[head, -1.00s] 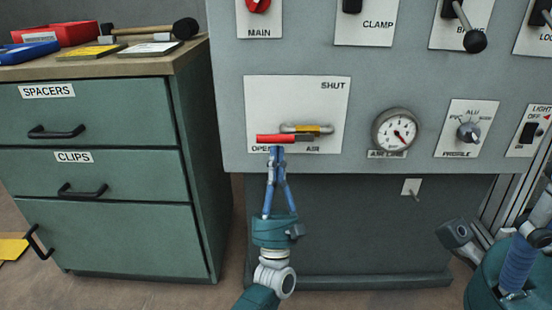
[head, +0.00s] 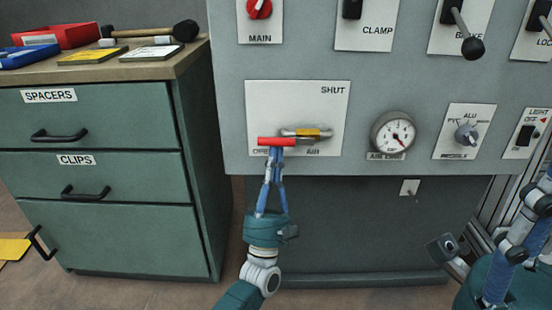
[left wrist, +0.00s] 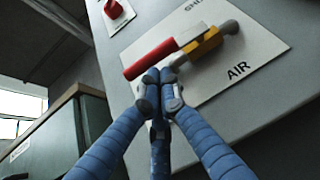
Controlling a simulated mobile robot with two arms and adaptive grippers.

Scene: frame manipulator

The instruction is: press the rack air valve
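The air valve's white plate (head: 300,98) is on the grey panel, with SHUT at its upper right and AIR at its bottom. The valve lever lies level, with a red grip (head: 276,141) pointing left and a yellow middle (head: 310,133). The red grip (left wrist: 150,58) also shows in the left wrist view. My left gripper (head: 274,153) is just below the red grip, its fingertips together. In the left wrist view its tips (left wrist: 160,88) are at the lever's near edge; I cannot tell whether they touch. The word at lower left is partly covered.
A round gauge (head: 394,132) and a knob plate (head: 464,131) are to the right. MAIN (head: 260,10) and CLAMP (head: 363,22) controls are above. A green drawer cabinet (head: 100,235) with tools on top stands at left. Parts of my own right side show at lower right.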

